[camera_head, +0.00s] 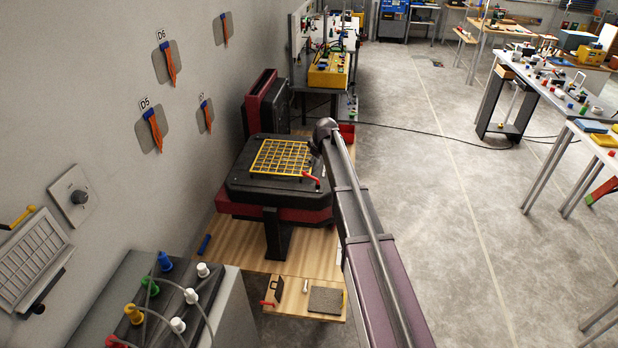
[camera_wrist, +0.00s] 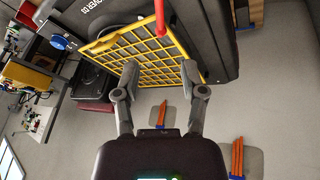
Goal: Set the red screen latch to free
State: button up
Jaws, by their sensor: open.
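The red screen latch (camera_head: 312,180) is a short red lever at the front right corner of the yellow grid screen (camera_head: 280,157), on top of a black and red machine (camera_head: 262,190). In the wrist view the red latch (camera_wrist: 160,18) points down from the top edge, over the yellow screen (camera_wrist: 125,50). My gripper (camera_wrist: 160,76) is open and empty, its two fingers spread near the screen's lower edge, below the latch in the picture. I cannot tell if the fingers touch the screen. In the head view my arm reaches the machine's right side; the fingers are not clearly visible.
A blue knob (camera_wrist: 60,42) sits beside the screen. Orange and blue tools hang on grey wall pads (camera_head: 166,62). A box with coloured plugs (camera_head: 160,300) stands at front left. A wooden board (camera_head: 305,298) lies below the machine. The floor right of my arm is clear.

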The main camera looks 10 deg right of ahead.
aim_at(309, 175)
jog(key=shift+b+x, duration=4.5)
jog(key=shift+x, duration=0.9)
jog(key=shift+a, duration=0.1)
jog(key=shift+r, duration=0.1)
jog(key=shift+c, duration=0.2)
grip_shut()
